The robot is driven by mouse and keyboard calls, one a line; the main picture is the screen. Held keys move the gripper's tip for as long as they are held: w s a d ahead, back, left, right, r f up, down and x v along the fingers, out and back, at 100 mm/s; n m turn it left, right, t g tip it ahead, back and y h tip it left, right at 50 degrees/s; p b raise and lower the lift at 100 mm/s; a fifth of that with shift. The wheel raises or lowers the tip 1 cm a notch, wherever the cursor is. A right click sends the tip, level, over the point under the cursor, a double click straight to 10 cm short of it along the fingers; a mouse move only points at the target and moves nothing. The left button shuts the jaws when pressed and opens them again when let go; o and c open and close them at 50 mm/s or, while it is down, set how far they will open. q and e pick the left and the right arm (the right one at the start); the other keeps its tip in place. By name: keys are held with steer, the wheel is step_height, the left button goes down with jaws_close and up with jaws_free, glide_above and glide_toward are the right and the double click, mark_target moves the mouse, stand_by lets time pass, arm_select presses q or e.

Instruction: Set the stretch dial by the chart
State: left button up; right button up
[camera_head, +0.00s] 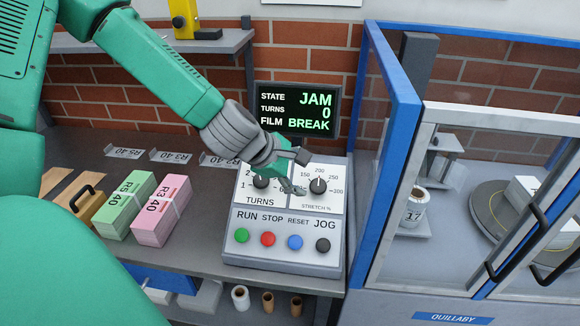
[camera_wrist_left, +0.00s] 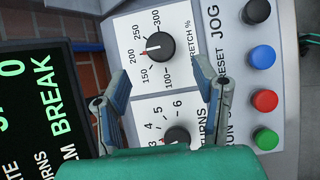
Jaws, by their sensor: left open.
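The stretch dial (camera_head: 318,186) is a black knob on the right half of the control box's white face. In the left wrist view the stretch dial (camera_wrist_left: 160,46) has its red mark near 200 on a scale from 100 to 300. The turns dial (camera_head: 261,182) sits left of it; it also shows in the wrist view (camera_wrist_left: 177,136). My left gripper (camera_head: 297,172) is open and empty above the panel, between the two dials. In the wrist view its fingers (camera_wrist_left: 170,93) stand apart and clear of the stretch knob. No readable chart is in view.
A screen (camera_head: 296,109) behind the box reads JAM, 0, BREAK. Green, red, blue and black buttons line the box's front (camera_head: 282,254). Green (camera_head: 130,203) and pink (camera_head: 160,210) bundles lie left. A blue-framed enclosure (camera_head: 397,140) stands close on the right.

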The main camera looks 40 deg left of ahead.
arm_select(q)
steer(key=v, duration=0.4)
steer(key=shift+s+d+r, duration=0.15)
steer(key=shift+d+r, duration=0.05)
steer(key=shift+a, duration=0.1)
stand_by(0.4)
